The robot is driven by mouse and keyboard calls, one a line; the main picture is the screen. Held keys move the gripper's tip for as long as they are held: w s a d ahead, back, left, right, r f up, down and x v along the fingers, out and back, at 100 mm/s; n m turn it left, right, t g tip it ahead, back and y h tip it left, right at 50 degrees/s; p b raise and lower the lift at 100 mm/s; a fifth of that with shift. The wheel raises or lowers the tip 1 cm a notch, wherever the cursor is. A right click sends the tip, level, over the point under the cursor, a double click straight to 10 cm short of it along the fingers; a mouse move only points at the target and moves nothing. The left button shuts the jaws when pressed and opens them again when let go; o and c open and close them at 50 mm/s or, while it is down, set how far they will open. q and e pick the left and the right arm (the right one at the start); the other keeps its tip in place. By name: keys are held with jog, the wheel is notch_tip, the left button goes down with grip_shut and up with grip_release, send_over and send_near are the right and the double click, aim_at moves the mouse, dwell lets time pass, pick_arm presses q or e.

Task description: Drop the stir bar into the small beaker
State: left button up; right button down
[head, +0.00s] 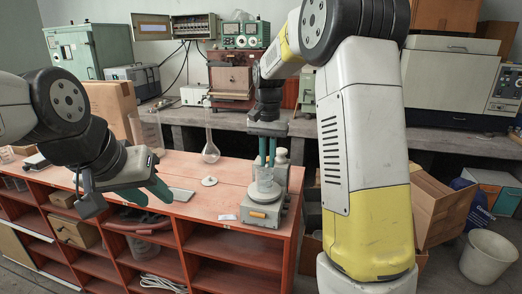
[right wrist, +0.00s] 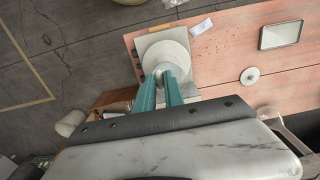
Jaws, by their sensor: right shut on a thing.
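The small clear beaker (head: 264,186) stands upright on a grey stirrer-like device (head: 262,213) at the right end of the red-topped bench. In the right wrist view the device's pale round plate (right wrist: 166,50) lies beyond the fingertips. My right gripper (head: 266,163) points down with its teal fingertips at the beaker's mouth. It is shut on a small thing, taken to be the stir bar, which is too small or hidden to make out. It also shows in the right wrist view (right wrist: 167,74). My left gripper (head: 150,194) is open and empty over the bench's front left.
A long-necked flask (head: 210,150) stands behind a small white disc (head: 209,181) left of the device. A flat tray (head: 181,195) and a paper slip (head: 227,217) lie on the bench top. Cardboard boxes (head: 110,105) stand at the left. The bench middle has free room.

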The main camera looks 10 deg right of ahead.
aim_at(268, 162)
jog(key=shift+f, duration=0.25)
jog(key=c, duration=1.3)
grip_release()
jog(key=shift+c, duration=0.2)
jog(key=shift+r, duration=0.15)
notch_tip(268, 162, up, 7)
jog(key=shift+r, duration=0.3)
jog(key=shift+s, duration=0.1)
